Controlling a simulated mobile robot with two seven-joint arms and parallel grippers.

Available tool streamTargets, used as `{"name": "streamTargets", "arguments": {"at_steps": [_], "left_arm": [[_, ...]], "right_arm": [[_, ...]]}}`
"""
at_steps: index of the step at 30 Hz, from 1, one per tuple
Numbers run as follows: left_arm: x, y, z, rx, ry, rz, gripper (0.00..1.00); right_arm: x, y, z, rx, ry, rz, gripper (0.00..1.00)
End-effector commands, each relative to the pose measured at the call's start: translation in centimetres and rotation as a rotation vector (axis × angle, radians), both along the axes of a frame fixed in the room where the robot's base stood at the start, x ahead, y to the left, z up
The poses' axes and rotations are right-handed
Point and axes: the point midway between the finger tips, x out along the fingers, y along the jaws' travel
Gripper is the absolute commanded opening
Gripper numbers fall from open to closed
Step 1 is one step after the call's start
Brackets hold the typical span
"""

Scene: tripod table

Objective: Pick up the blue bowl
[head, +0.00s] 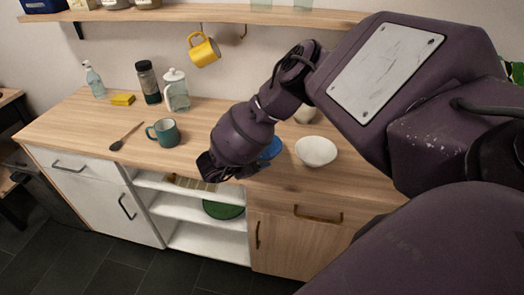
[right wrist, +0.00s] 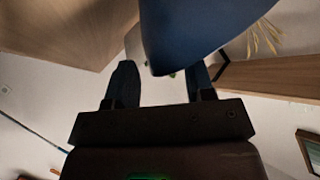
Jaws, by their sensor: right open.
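The blue bowl (head: 272,149) sits on the wooden counter, mostly hidden behind my right wrist in the head view. In the right wrist view the blue bowl (right wrist: 200,30) is large and close, its lower edge reaching between the finger tips. My right gripper (head: 226,171) is at the counter's front edge, just left of the bowl. In the right wrist view the right gripper (right wrist: 162,75) has its two dark fingers apart, one on each side of the bowl's edge. I cannot tell whether they touch it. My left gripper is out of view.
A white bowl (head: 316,151) stands right of the blue bowl. A glass jar (head: 175,92) and a dark jar (head: 148,83) stand behind. A yellow mug (head: 204,50) hangs above. Open shelves are below.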

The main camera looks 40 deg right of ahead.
Motion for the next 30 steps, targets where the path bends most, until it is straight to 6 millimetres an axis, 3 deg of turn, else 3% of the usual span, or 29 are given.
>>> {"name": "streamTargets", "arguments": {"at_steps": [8, 18, 30], "left_arm": [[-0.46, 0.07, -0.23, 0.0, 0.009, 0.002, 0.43], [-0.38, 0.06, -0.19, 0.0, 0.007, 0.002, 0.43], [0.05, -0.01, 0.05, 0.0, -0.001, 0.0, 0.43]], "right_arm": [[-0.04, -0.61, -0.26, 0.0, 0.002, 0.001, 0.49], [-0.04, -0.58, -0.26, 0.001, 0.002, 0.001, 0.0], [-0.01, -0.59, -0.06, 0.0, 0.001, 0.0, 0.0]]}}
